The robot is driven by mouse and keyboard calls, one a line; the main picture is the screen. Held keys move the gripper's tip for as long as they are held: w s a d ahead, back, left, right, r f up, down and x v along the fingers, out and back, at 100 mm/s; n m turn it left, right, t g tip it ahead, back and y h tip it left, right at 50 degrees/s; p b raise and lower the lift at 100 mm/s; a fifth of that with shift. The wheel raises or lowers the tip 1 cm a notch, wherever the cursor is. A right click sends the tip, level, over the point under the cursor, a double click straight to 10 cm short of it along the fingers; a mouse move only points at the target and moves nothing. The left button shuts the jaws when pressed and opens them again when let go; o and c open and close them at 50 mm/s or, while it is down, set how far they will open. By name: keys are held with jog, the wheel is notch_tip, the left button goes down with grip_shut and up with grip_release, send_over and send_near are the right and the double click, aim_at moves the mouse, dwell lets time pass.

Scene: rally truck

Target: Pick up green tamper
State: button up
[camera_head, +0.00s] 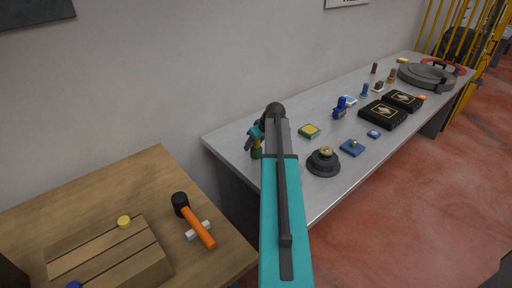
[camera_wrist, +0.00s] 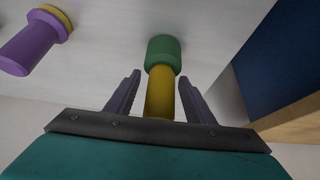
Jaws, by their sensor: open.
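The green tamper (camera_wrist: 163,54) has a green end and a yellow shaft. In the wrist view it lies between the two spread fingers of my gripper (camera_wrist: 160,95), with gaps on both sides of the shaft. The green end extends past the fingertips. In the head view my gripper (camera_head: 257,136) is at the near left end of the grey table, partly hidden by my arm. A small green and yellow part of the tamper (camera_head: 257,153) shows just below it.
A purple piece with a yellow ring (camera_wrist: 34,42) is left of the tamper in the wrist view. A dark blue surface (camera_wrist: 280,70) is on the right. A yellow-green block (camera_head: 309,131) and a dark round part (camera_head: 323,163) stand on the grey table (camera_head: 290,195). A hammer (camera_head: 196,222) lies on the wooden table.

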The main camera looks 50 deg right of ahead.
jog(key=shift+w+f, duration=0.2)
jog(key=shift+f, duration=0.15)
dwell(0.3)
grip_shut()
